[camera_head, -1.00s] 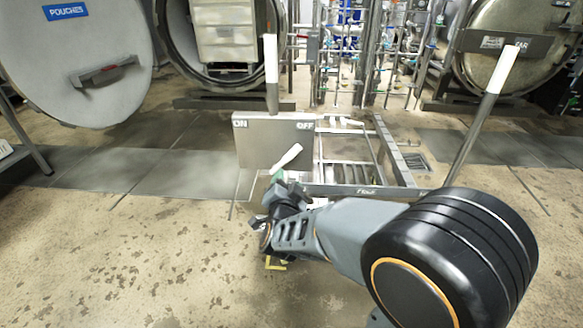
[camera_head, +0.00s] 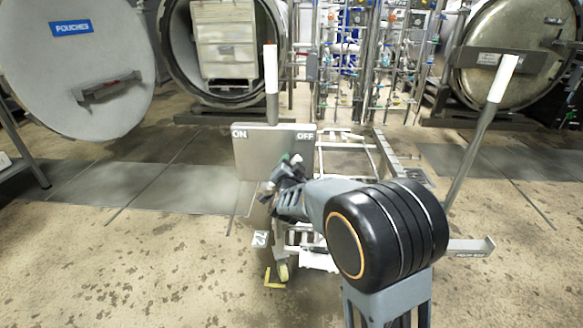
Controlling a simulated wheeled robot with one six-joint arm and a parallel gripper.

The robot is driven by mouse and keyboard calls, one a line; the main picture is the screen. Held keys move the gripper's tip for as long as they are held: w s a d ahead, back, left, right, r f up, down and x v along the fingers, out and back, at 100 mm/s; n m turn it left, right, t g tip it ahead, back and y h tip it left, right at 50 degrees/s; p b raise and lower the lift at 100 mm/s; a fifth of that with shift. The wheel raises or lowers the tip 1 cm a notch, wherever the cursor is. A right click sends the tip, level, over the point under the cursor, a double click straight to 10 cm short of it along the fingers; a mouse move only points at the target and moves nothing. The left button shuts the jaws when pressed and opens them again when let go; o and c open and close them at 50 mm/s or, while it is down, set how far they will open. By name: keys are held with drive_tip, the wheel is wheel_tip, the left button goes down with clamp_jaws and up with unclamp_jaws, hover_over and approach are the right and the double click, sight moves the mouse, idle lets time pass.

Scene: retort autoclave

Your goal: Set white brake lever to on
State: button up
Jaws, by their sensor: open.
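A grey panel (camera_head: 255,155) marked ON at its left and OFF at its right stands ahead of me. A short white brake lever (camera_head: 297,158) is at the panel's front, with only a small pale tip showing. My gripper (camera_head: 287,167) is open at the panel's lower right, in front of or around this lever. I cannot tell whether the jaws touch it. The lever's lower part is hidden by my gripper.
A tall white-topped post (camera_head: 271,70) rises behind the panel, and another white-topped lever (camera_head: 502,78) leans at the right. A metal cart frame (camera_head: 370,150) lies behind my arm. The open round door (camera_head: 75,60) is at left. The left floor is clear.

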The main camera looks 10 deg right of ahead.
drive_tip(key=shift+w, duration=0.1)
clamp_jaws()
idle(0.5)
